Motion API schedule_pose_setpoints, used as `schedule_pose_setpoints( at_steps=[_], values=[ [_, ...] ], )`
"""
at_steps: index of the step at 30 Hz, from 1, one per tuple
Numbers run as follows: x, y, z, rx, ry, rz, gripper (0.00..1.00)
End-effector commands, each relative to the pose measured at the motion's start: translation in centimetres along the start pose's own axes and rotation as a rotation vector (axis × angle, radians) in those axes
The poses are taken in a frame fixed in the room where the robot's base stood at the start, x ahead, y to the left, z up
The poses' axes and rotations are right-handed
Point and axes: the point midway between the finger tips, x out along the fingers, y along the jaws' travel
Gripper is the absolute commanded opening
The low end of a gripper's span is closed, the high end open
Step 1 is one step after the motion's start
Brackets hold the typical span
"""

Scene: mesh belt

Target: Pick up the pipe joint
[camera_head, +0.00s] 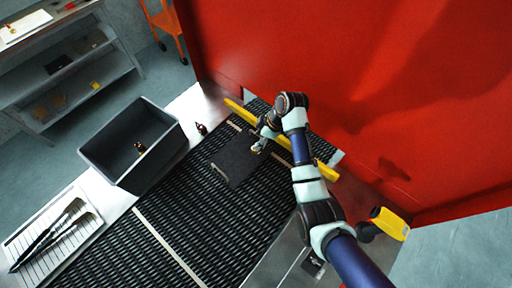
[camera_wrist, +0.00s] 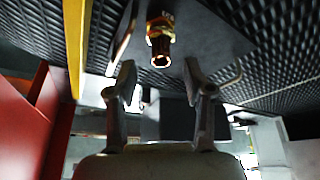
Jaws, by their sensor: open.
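A brass pipe joint (camera_wrist: 160,42) sits on a dark flat tray in the wrist view, with its round open end facing the camera. My gripper (camera_wrist: 159,82) is open, one finger to each side below the joint in the picture, and nothing is between the fingers. In the head view my gripper (camera_head: 262,142) hangs over the dark tray (camera_head: 237,160) on the mesh belt. The joint is mostly hidden or too small to make out there.
A yellow bar (camera_head: 240,112) runs along the belt's far side, before a red wall (camera_head: 350,80). A grey bin (camera_head: 103,150) stands left with a small brown item (camera_head: 140,147) inside. Another small brown item (camera_head: 201,129) is beside it. Brushes (camera_head: 55,230) lie front left.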

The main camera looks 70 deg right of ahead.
Motion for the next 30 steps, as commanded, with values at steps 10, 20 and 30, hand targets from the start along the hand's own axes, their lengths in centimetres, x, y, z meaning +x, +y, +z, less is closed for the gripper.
schedule_pose_setpoints(
  at_steps=[10, 20, 30],
  values=[
    [4.4, -0.1, 0.2, 0.000, -0.001, -0.002, 0.52],
    [4.3, -0.1, 0.2, 0.000, -0.001, -0.001, 0.22],
    [4.3, -0.1, 0.2, 0.000, 0.000, -0.001, 0.00]
  ],
)
